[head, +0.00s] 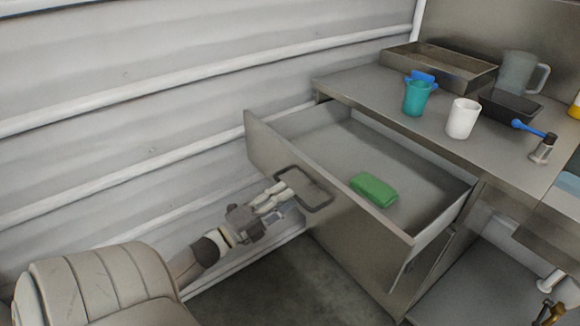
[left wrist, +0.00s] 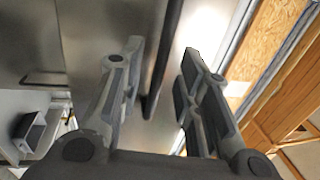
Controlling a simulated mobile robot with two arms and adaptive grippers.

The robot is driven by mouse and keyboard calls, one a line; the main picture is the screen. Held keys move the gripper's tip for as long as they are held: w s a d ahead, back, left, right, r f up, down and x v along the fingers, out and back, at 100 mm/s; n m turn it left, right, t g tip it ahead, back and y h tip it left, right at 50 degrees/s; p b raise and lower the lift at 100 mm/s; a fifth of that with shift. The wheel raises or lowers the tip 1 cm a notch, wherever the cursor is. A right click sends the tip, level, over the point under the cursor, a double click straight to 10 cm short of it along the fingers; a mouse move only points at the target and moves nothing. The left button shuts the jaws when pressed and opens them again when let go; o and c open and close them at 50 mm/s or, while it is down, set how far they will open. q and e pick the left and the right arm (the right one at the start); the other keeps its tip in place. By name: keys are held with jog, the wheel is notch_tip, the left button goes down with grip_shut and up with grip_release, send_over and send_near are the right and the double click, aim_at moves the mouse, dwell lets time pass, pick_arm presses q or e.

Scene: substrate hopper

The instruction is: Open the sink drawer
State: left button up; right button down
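The sink drawer (head: 275,149) is a grey metal drawer under the counter, pulled far out, its inside showing in the head view. A green block like a sponge (head: 374,190) lies in it. A dark loop handle (head: 325,205) is on its front. My left gripper (head: 284,195) is at the handle, outside the drawer front. In the left wrist view the fingers of my left gripper (left wrist: 164,58) are apart, with the dark handle bar (left wrist: 161,70) running between them. I cannot tell whether a finger touches the bar. My right gripper is not in view.
The counter (head: 372,88) holds a teal cup (head: 416,99), a white cup (head: 462,119), a metal tray (head: 430,67), a grey pitcher (head: 517,72) and a black tray (head: 508,106). A corrugated white wall (head: 130,65) stands close on the left. Dark floor (head: 290,287) is clear below the drawer.

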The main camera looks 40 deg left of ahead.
pick_arm(q)
jog(key=v, duration=0.9)
